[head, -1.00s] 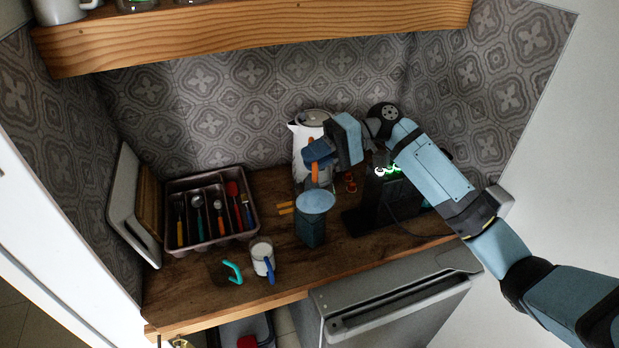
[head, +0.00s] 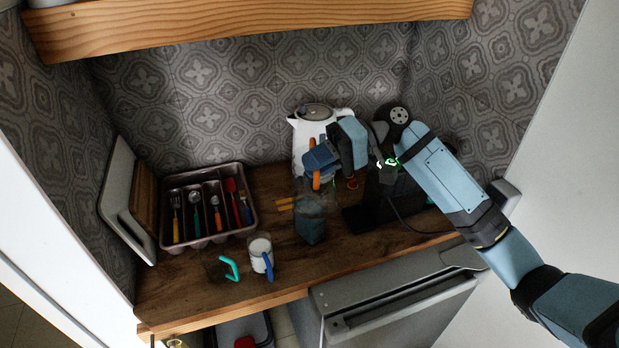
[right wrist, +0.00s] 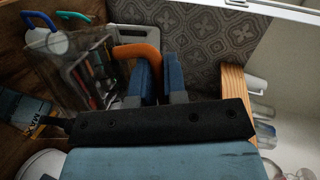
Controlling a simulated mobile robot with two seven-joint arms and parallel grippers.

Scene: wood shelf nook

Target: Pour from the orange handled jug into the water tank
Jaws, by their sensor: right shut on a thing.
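My right gripper (head: 318,160) is shut on the orange handle (right wrist: 140,52) of the clear jug (right wrist: 95,65). The jug's glass looks clear and mostly empty in the right wrist view. In the head view the jug (head: 307,196) is faint, just below the gripper. The water tank (right wrist: 22,108), marked MAX, stands beside the jug in the right wrist view. In the head view bluish liquid (head: 312,232) shows under the jug, apparently in the tank. Glass overlaps there, so I cannot tell the jug's exact tilt or whether it touches the tank. My left gripper is out of view.
A white kettle (head: 307,125) stands behind my gripper. A dark machine (head: 385,190) with green lights stands right of it. A blue-handled mug (head: 260,252), a teal-handled cup (head: 230,268) and a cutlery tray (head: 167,235) are at left. A wooden shelf (head: 250,28) hangs above.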

